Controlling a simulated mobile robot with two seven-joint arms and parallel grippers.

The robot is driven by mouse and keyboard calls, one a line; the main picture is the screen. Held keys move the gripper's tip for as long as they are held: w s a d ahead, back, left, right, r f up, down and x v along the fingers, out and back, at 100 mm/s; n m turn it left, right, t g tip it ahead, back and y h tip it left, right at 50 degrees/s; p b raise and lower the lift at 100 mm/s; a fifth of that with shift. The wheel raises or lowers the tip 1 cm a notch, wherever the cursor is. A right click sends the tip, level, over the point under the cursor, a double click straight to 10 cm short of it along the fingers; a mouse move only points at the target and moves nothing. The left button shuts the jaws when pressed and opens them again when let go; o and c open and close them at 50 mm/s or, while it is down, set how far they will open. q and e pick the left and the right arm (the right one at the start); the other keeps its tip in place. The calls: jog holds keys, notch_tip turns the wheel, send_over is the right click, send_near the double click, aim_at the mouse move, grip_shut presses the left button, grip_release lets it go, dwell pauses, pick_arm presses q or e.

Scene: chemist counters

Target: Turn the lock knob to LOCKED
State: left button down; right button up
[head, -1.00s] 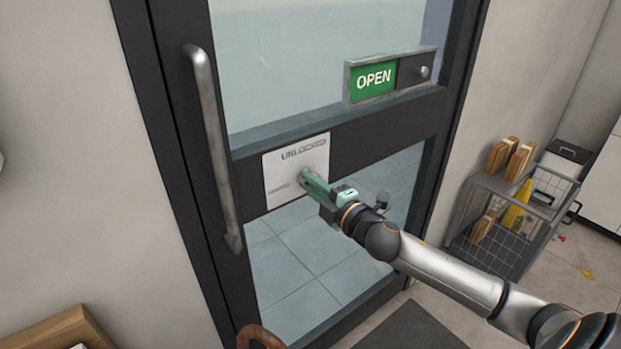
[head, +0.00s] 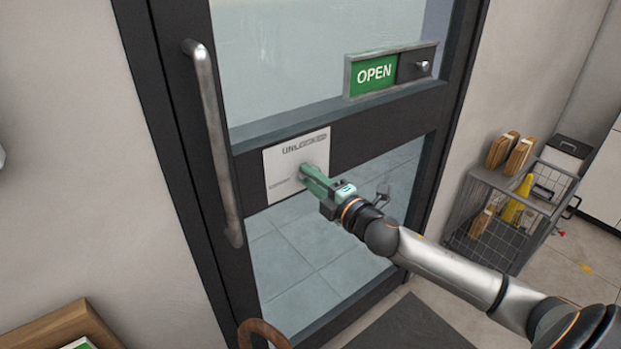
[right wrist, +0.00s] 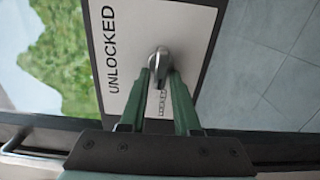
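The lock plate (head: 283,170) is a pale panel on the dark crossbar of the glass door. Its upper label reads UNLOCKED, clear in the right wrist view (right wrist: 114,62); a smaller lower label is mostly hidden behind the fingers. The lock knob (right wrist: 159,62) is a grey metal piece in the middle of the plate. My right gripper (head: 306,174) reaches it from the right, and its green fingers (right wrist: 159,78) close in on both sides of the knob. In the head view the fingers hide most of the knob. My left gripper is not in view.
A long metal door handle (head: 213,145) stands left of the plate. A green OPEN sign (head: 373,75) with a slider sits above it. A wire cart (head: 487,215) with wooden pieces and a yellow item stands at the right. A dark mat (head: 410,327) lies below the door.

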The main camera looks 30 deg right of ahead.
jog(key=shift+o, duration=1.1)
jog(key=s+d+b, duration=0.1)
jog(key=s, duration=1.1)
jog(key=shift+s, duration=0.25)
jog(key=s+a+f+m+g+p, duration=0.1)
jog(key=s+a+f+m+g, duration=0.2)
jog(key=f, duration=0.5)
jog(key=s+a+f+m+g+p, duration=0.2)
jog(key=s+a+f+m, duration=0.15)
jog(key=f+m, duration=0.3)
jog(key=s+a+f+m+g+p, duration=0.1)
jog(key=s+a+f+m+g, duration=0.2)
jog(key=f, duration=0.5)
jog(key=s+a+f+m+y+p, duration=0.1)
jog(key=s+a+f+m, duration=0.3)
jog(key=a, duration=0.3)
jog(key=shift+s+a+f+m+g, duration=0.3)
jog(key=shift+s+a+f+m, duration=0.1)
jog(key=shift+s, duration=0.2)
